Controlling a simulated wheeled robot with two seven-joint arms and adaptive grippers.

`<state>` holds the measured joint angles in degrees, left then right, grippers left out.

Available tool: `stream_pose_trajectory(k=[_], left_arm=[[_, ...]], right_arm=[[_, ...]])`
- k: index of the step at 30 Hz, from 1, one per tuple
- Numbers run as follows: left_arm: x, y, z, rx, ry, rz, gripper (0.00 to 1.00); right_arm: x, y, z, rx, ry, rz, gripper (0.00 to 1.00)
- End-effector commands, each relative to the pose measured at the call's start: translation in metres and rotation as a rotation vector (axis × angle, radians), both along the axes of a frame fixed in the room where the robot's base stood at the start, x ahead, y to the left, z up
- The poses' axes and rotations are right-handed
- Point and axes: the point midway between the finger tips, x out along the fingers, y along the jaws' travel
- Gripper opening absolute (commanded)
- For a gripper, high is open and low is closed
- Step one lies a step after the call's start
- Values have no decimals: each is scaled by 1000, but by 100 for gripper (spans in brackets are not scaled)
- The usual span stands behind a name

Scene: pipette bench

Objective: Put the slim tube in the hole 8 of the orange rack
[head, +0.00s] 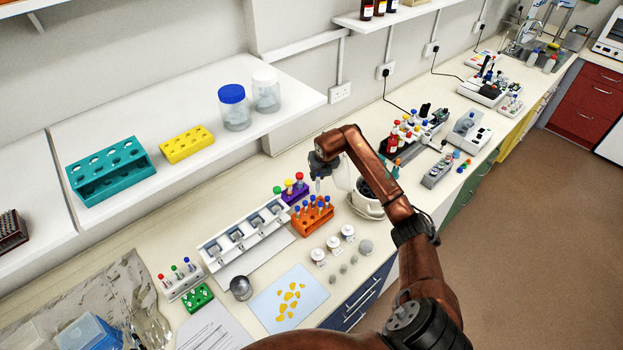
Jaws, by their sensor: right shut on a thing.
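The orange rack (313,219) stands on the bench in the middle of the head view, with several blue-capped tubes in it. My right gripper (319,174) is above the back of the rack, pointing down. It is shut on a slim tube (318,186), a small pale upright shape below the fingers, mostly hidden by them. I cannot tell whether the tube's lower end is in a hole or above the rack. The hole numbers are too small to read. My left gripper is not in view.
A purple rack (294,194) with coloured-cap tubes stands close behind the orange rack. A white multi-station device (243,237) is to its left and a rounded white device (366,205) to its right. White-lidded jars (333,244) stand in front.

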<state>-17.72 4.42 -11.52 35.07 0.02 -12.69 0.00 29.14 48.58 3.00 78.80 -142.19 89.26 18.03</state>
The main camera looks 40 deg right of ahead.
Motion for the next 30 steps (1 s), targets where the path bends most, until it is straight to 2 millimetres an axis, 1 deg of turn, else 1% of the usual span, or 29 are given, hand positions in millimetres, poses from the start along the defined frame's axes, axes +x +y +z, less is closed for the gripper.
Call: stream_pose_trajectory(k=[1, 5, 11, 13, 16, 20, 30], left_arm=[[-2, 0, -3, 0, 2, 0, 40], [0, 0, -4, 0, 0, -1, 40], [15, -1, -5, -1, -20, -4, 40], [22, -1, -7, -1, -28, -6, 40], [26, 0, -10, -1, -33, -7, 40], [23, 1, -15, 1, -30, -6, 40], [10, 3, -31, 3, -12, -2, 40]], right_arm=[[-2, -9, -5, -2, -1, -41, 4], [-4, -20, -10, -2, -4, -99, 4], [-4, -20, -15, -2, -5, -105, 4], [-4, -20, -18, 0, -4, -105, 4], [-4, -19, -25, 0, -4, -103, 4], [-4, -19, -34, 0, -4, -103, 4], [-4, -19, -60, 0, -4, -101, 4]])
